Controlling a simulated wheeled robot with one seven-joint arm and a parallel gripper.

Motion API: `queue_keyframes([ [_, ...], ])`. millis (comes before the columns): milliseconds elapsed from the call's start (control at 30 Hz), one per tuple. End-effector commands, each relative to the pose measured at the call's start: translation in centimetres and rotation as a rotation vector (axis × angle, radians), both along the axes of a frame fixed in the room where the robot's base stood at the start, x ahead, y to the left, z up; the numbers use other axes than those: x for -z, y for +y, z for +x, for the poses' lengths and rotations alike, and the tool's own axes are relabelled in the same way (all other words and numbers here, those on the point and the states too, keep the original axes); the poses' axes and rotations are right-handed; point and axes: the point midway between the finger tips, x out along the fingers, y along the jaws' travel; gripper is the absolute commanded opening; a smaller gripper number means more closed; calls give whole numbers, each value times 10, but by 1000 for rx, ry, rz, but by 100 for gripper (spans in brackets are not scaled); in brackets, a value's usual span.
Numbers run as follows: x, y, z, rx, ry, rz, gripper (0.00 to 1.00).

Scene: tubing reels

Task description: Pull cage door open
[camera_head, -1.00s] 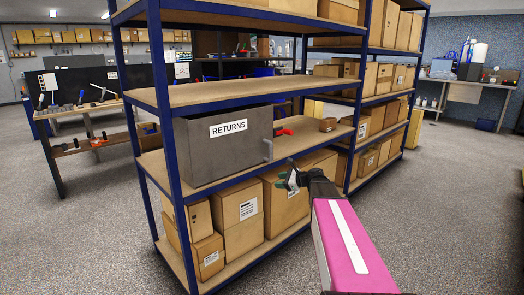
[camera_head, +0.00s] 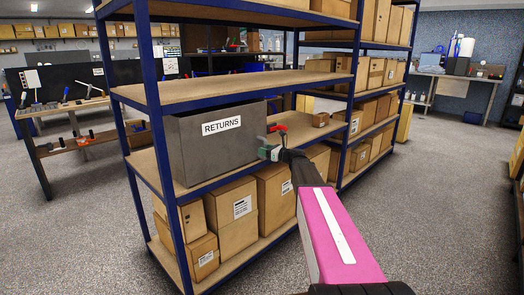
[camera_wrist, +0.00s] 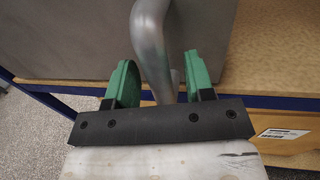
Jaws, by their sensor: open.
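The cage is a grey box marked RETURNS on the middle shelf, and its labelled front door (camera_head: 215,150) looks shut. Its metal bar handle (camera_wrist: 151,45) shows close up in the wrist view, running down between my fingers. My gripper (camera_head: 268,150) is at the right end of the door in the head view and hides the handle there. In the wrist view my gripper (camera_wrist: 158,80) is open, with one green finger on each side of the handle. I see a gap between the handle and each finger.
The shelf board (camera_head: 160,180) lies under the box, and a blue upright (camera_head: 158,120) stands at its left. A red-handled tool (camera_head: 278,129) lies just behind my gripper. Cardboard boxes (camera_head: 235,215) fill the shelf below. The floor in front is clear.

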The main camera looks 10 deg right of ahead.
Motion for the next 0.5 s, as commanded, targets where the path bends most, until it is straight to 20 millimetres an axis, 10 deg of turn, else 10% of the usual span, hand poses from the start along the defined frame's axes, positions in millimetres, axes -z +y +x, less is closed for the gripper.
queue_keyframes([
  [500, 0, 15, 14, 0, -1, -1, 48],
])
